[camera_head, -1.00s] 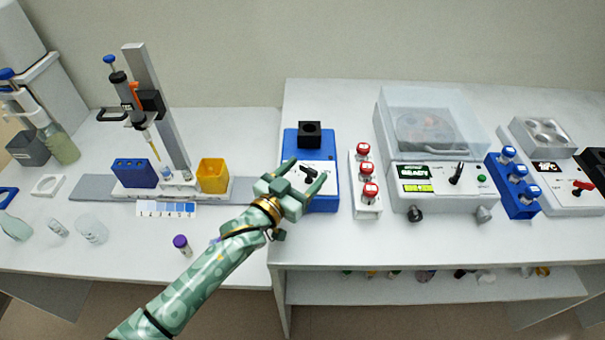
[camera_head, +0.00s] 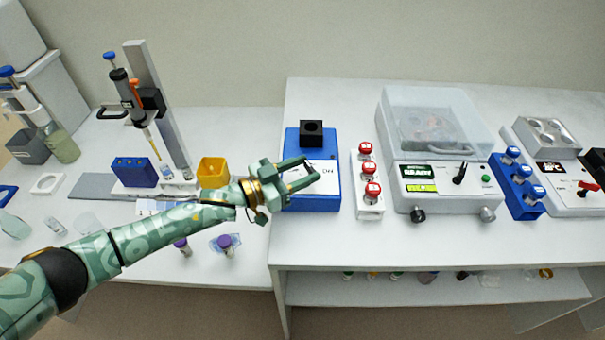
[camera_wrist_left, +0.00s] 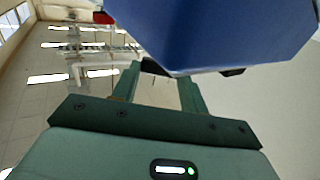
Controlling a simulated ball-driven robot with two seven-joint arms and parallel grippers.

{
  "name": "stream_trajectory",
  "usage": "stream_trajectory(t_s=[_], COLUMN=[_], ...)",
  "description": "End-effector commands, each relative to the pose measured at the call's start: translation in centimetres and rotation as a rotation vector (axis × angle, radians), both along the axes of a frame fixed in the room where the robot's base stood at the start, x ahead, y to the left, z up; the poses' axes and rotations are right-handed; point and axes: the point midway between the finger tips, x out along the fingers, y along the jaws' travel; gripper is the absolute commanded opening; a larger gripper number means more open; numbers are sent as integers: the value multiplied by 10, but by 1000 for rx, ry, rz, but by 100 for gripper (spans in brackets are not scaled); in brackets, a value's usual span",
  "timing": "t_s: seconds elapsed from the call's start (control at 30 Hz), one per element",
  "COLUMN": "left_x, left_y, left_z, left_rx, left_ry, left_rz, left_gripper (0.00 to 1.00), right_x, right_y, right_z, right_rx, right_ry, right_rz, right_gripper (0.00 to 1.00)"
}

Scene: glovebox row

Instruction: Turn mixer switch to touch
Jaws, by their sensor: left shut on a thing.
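The mixer (camera_head: 330,197) is a blue box with a white top panel and a black cup holder (camera_head: 311,133) at its back. My left gripper (camera_head: 312,172) comes in from the left over the panel, its fingers closed at the place of the black switch. The switch itself is hidden by the fingers; part of the panel lettering, which seems to read "ON", shows just right of them. In the left wrist view the mixer's blue body (camera_wrist_left: 215,30) fills the top, with my two green fingers (camera_wrist_left: 158,85) reaching up to it. My right gripper is not in view.
A white rack of red-capped tubes (camera_head: 369,208) stands close right of the mixer, then a centrifuge (camera_head: 440,180) with a clear lid. A yellow box (camera_head: 213,172) and a pipette stand (camera_head: 160,110) are to the left. Purple-capped tubes (camera_head: 225,243) lie below my arm.

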Motion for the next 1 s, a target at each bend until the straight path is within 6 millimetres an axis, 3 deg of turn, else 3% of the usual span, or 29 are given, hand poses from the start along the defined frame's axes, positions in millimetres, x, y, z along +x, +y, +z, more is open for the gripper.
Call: stream_trajectory(t_s=[0.43,0.47,0.53,1.0], left_x=[1,1,1,-1], left_y=[1,1,1,5], left_z=[1,1,1,0], left_rx=[-1,-1,-1,0], left_ry=[2,2,2,2], left_rz=[-57,-57,-57,-55], left_gripper=[21,49,65,65], right_x=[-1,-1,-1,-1], right_y=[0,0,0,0], right_z=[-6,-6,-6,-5], right_rx=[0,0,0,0], right_ry=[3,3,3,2], right_rz=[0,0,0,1], right_gripper=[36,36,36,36])
